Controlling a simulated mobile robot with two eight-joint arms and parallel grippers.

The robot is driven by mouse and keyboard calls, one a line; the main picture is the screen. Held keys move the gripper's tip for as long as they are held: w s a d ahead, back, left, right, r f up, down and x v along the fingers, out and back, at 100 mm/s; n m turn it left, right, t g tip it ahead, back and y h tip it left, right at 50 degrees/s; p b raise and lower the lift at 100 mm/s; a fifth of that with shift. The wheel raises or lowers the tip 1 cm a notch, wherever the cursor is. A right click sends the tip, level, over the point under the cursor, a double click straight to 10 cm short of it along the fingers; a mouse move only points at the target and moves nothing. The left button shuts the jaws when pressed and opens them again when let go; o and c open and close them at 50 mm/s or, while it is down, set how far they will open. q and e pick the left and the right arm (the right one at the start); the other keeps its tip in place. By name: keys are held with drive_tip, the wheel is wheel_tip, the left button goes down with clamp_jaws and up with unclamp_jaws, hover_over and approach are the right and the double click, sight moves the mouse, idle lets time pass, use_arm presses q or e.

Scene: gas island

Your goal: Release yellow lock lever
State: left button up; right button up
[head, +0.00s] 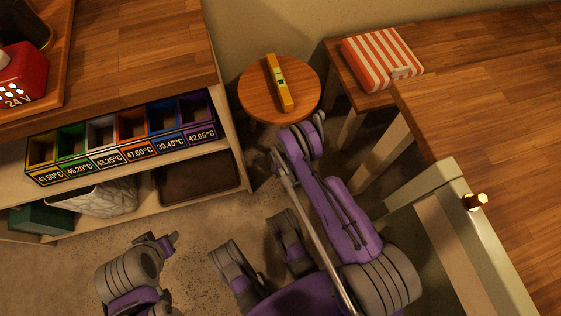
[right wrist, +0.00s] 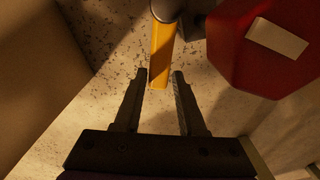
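The yellow lock lever (right wrist: 161,55) shows in the right wrist view as a flat yellow bar hanging from a grey round fitting (right wrist: 166,8). My right gripper (right wrist: 159,76) is open, with one finger on each side of the lever's lower end. Gaps show between the fingers and the bar, and depth is hard to judge. The lever and right gripper cannot be made out in the head view. Part of my left arm (head: 130,275) shows at the lower left there. A small dark end piece beside it may be its gripper, but its state is unclear.
A red body (right wrist: 262,45) with a pale label is close right of the lever. In the head view, a round stool (head: 257,98) holds a yellow spirit level (head: 273,70). A shelf with coloured bins (head: 120,140) stands left, a wooden counter (head: 500,110) right.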

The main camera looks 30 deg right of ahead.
drive_tip(key=shift+o, duration=1.1)
drive_tip(key=shift+r, duration=0.15)
wheel_tip(320, 180, up, 11)
drive_tip(key=p, duration=0.3)
drive_tip(key=shift+f, duration=0.2)
drive_tip(key=shift+s, duration=0.1)
